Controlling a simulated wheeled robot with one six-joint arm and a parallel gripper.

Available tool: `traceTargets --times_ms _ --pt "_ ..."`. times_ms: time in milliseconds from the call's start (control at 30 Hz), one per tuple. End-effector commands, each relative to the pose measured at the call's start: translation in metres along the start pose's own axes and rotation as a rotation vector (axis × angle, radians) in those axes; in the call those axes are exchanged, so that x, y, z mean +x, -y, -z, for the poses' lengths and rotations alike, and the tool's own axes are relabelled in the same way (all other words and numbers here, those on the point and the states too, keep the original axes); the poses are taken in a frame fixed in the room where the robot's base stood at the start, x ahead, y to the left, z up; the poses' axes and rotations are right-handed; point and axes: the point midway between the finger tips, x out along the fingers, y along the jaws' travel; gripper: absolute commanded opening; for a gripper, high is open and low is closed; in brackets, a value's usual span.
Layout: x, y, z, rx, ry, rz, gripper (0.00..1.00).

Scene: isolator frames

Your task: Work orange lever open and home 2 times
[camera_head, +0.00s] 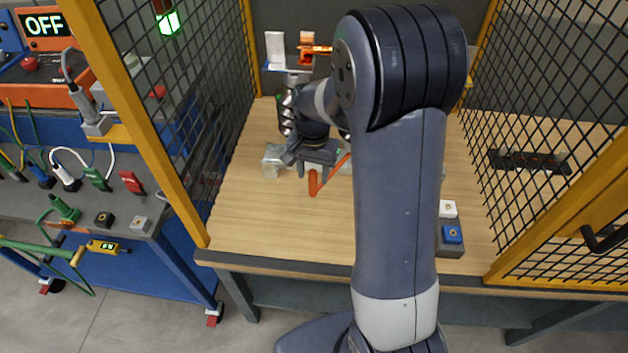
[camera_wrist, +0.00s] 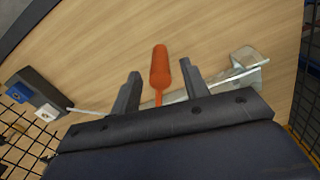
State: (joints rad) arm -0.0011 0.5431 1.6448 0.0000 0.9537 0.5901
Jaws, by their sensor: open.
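The orange lever (camera_wrist: 160,72) lies between my gripper's two fingers in the wrist view, with its rounded end at about the fingertips and pointing away from the palm. I see a gap on each side of it. My gripper (camera_wrist: 158,68) is open and holds nothing. In the head view, the lever's orange end (camera_head: 313,183) shows just below my gripper (camera_head: 312,163), low over the wooden table. The lever's base is mostly hidden by my gripper. A pale metal bracket (camera_wrist: 248,66) stands to the right of the fingers.
A grey box with blue (camera_head: 452,234) and white (camera_head: 447,209) pieces stands on the table (camera_head: 280,225) to the right. Black mesh guards (camera_head: 190,90) with yellow posts flank the table. An orange clamp (camera_head: 315,50) stands at the back.

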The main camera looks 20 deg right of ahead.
Motion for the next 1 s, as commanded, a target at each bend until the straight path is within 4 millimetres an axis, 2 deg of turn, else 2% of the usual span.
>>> traceTargets --times_ms 100,233,633,1000 --pt "0.021 -0.001 -0.001 0.0 0.003 -0.002 0.43" --pt "0.034 0.0 0.0 0.0 0.002 -0.001 0.43" --pt "0.041 0.0 0.0 0.0 0.0 0.0 0.42" --pt "0.041 0.0 0.0 0.0 0.0 0.0 0.12"
